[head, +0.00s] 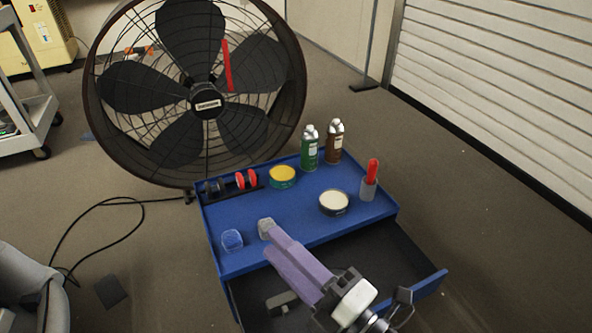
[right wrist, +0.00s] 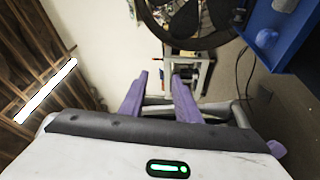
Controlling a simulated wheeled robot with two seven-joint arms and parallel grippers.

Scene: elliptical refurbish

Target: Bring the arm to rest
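My right gripper (head: 271,243) reaches in from the bottom of the head view, above the front of the blue cart (head: 300,226) and its open drawer (head: 385,255). Its two purple fingers stand apart with nothing between them; the right wrist view shows the same empty gap between the fingers (right wrist: 160,80). A small greyish cup (head: 265,226) shows just behind the fingertips; I cannot tell whether they touch. My left gripper is not in view.
A large fan (head: 205,105) stands behind the cart. The floor at right is clear.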

